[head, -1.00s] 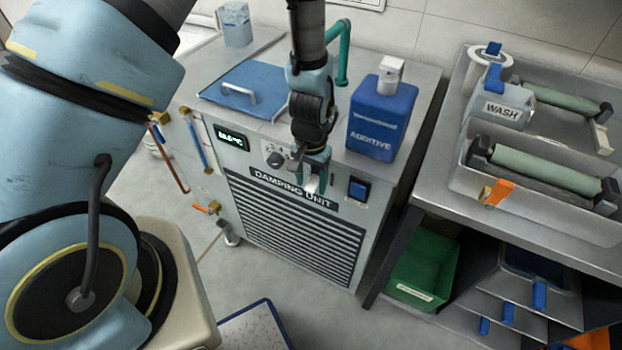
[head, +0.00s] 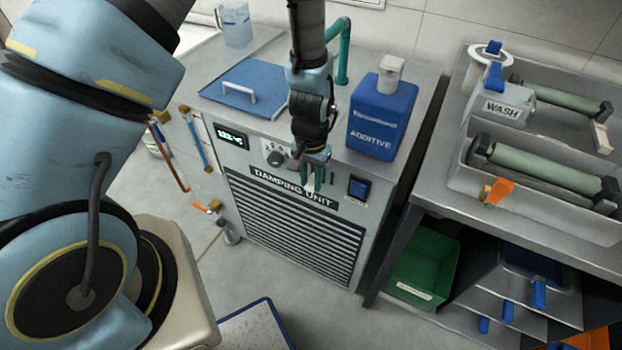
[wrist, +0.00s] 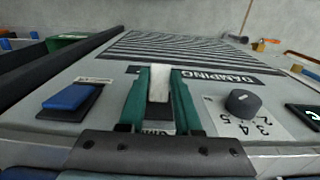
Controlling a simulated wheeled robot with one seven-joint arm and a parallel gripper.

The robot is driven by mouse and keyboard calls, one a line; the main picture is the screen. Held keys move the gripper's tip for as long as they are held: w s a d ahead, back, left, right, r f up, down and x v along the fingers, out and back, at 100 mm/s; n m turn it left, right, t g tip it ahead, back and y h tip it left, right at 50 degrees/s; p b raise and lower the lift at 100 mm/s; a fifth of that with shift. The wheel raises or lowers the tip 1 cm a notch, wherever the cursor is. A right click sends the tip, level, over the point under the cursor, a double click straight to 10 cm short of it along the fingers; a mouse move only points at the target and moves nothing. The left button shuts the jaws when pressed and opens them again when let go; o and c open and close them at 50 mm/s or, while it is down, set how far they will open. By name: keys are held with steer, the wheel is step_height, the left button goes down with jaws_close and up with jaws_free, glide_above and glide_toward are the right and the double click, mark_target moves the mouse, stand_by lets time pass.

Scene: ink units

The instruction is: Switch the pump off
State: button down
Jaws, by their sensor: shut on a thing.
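The grey damping unit (head: 235,165) stands in the middle of the head view. My gripper (head: 313,184) is at its front panel, under the top edge. In the wrist view my gripper's green fingers (wrist: 160,88) are shut on a white switch lever (wrist: 159,83), one finger on each side. A dark slot and a small label lie under the lever; the label cannot be read. A blue rocker switch (head: 358,188) sits to the right of the gripper in the head view, and to the left in the wrist view (wrist: 70,98). Its label is unreadable.
A black numbered dial (head: 275,158) and a lit display (head: 231,137) are left of the gripper. A blue additive container (head: 381,122) stands on top, near my arm, beside a teal pipe (head: 344,55). A steel bench (head: 425,190) stands at right.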

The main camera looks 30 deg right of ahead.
steer(key=shift+a+f+t+h+b, duration=0.1)
steer(key=shift+f+t+h+b, duration=0.25)
steer(key=shift+b, duration=0.75)
steer(key=shift+h+b, duration=0.45)
steer(key=shift+b, duration=0.05)
steer(key=shift+r, duration=0.1)
steer(key=c, duration=0.6)
jaws_free()
steer(key=shift+r, duration=0.1)
step_height(320, 180, up, 10)
steer(key=a+b, duration=0.1)
steer(key=shift+s+a+r, duration=0.2)
steer(key=shift+s+r, duration=0.05)
steer(key=shift+s, duration=0.2)
